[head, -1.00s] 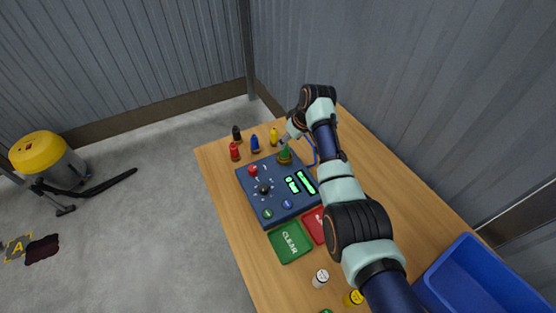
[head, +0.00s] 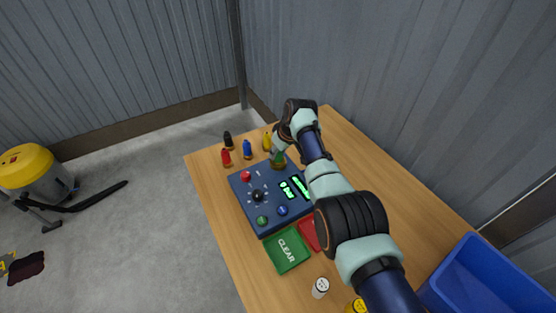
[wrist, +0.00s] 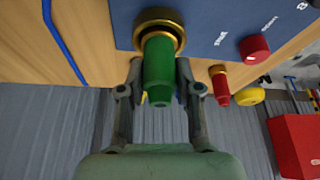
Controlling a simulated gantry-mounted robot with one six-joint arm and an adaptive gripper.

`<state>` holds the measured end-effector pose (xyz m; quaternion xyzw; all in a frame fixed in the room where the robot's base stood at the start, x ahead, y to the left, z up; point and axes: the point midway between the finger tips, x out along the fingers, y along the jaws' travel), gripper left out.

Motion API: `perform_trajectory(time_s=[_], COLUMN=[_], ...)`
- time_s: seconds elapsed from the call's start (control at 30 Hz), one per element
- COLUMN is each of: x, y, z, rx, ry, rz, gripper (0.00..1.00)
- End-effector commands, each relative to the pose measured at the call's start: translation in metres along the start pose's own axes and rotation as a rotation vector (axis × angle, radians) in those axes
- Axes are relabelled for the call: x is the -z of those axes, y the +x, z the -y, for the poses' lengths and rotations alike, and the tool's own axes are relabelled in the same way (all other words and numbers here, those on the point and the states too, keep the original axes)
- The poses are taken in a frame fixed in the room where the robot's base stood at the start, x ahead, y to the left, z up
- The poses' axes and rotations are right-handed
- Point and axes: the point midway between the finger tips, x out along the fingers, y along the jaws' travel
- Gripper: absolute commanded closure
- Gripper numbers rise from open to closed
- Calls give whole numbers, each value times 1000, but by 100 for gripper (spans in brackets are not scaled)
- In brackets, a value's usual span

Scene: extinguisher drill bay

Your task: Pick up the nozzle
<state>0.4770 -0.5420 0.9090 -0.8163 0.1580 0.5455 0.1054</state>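A green nozzle (wrist: 158,72) stands in a brass ring (wrist: 160,18) at the edge of the dark blue control panel (wrist: 205,30). In the head view the nozzle (head: 278,163) shows at the panel's far corner, partly hidden by my wrist. My gripper (wrist: 159,78) is open, with one finger on each side of the nozzle. I cannot tell whether either finger touches it. In the head view my gripper (head: 278,151) is right over the nozzle, and its fingers are too small to make out.
Black (head: 228,141), red (head: 226,158), blue (head: 247,150) and yellow (head: 267,142) nozzle-like pieces stand just beyond the panel. A green CLEAR tray (head: 286,268) and red tray (head: 309,234) lie nearer. A blue hose (wrist: 62,40) and blue bin (head: 480,280) are also in view.

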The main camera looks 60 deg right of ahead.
Motion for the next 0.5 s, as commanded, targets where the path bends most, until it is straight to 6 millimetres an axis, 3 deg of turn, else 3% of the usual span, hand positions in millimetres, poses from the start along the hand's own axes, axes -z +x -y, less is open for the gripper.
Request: perform_trajectory(time_s=[0.03,0.17,0.5], x=[0,0,4], y=[0,0,-7], z=[0,0,0], rx=[0,0,-1], ry=[0,0,0], rz=[0,0,-2], gripper=[80,100,100])
